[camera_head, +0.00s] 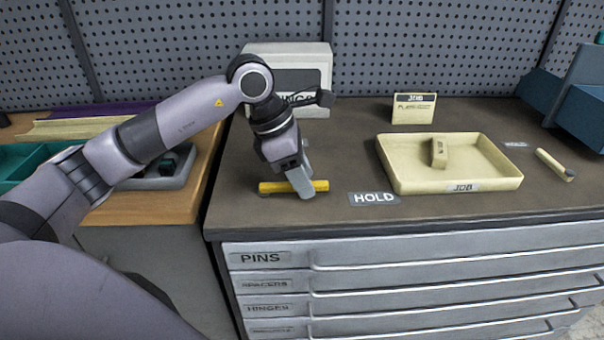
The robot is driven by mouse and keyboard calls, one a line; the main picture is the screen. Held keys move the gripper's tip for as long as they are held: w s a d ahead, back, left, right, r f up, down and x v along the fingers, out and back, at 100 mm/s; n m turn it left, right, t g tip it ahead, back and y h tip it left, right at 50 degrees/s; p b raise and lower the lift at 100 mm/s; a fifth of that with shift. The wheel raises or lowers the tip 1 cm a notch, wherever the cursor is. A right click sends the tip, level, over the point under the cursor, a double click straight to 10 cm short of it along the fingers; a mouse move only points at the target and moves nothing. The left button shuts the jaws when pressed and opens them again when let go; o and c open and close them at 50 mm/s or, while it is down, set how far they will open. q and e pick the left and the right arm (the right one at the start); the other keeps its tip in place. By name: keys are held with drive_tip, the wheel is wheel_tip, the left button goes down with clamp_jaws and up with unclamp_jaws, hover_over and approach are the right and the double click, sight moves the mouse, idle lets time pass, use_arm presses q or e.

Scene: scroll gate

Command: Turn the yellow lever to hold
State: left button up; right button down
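The yellow lever (319,186) is a short bar low over the dark cabinet top, lying left to right. Its right end points toward the HOLD label (373,198), with a small gap between them. My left gripper (303,189) reaches down from above at the lever's middle. One finger shows in front of the bar and covers part of it. The other finger is hidden, so I cannot tell whether the gripper is closed on the lever. My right gripper is not in view.
A cream JOB tray (400,180) holding a small block (439,152) stands right of the HOLD label. A JOB card (413,108) stands behind it. A grey-white box (290,55) stands behind my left arm. Drawers (410,255) front the cabinet. A pale handle (554,164) lies far right.

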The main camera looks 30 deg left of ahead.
sight(287, 184)
use_arm(q)
drive_tip(key=shift+v, duration=3.6)
